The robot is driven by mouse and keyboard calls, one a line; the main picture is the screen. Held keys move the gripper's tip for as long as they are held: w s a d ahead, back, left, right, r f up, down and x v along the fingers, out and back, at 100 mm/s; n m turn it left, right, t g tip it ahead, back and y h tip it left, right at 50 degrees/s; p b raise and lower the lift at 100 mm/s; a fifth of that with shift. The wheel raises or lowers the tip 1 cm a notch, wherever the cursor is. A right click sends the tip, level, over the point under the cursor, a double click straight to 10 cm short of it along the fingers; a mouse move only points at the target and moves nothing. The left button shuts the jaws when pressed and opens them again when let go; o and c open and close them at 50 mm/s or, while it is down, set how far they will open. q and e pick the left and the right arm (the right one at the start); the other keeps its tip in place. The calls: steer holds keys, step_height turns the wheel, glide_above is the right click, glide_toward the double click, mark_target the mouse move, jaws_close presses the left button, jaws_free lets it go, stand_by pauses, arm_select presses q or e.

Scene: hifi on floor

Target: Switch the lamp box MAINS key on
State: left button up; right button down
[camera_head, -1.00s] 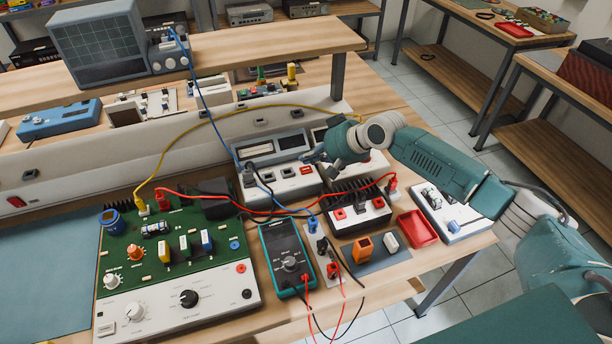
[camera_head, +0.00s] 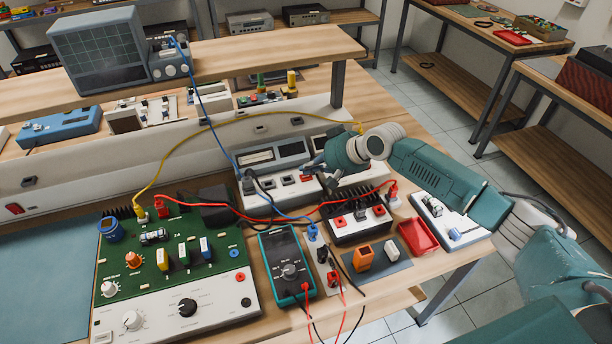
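A pale grey box with a dark sloped display and a row of keys (camera_head: 275,158) stands at the back of the bench, in the middle of the head view. One of its keys is red (camera_head: 306,178); the others are dark. A similar box (camera_head: 372,175) stands to its right, partly hidden by my arm. I cannot read any label, so I cannot tell which key is MAINS. My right gripper (camera_head: 322,173) is over the right end of the first box, close to the red key. Contact cannot be made out, nor whether the fingers are apart. My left gripper is not in view.
Red, blue and yellow leads arch over the boxes near my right gripper. In front are a green circuit board (camera_head: 175,262), a teal multimeter (camera_head: 287,265), a finned black unit (camera_head: 352,220) and a red tray (camera_head: 418,236). A wooden shelf (camera_head: 230,57) runs behind.

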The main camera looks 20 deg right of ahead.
mark_target(309, 177)
stand_by(0.6)
steer(key=shift+f, duration=0.4)
steer(key=shift+r+p, duration=0.45)
steer(key=shift+p, duration=0.15)
step_height(309, 177, up, 6)
steer(key=p, duration=0.5)
steer(key=shift+p, duration=0.35)
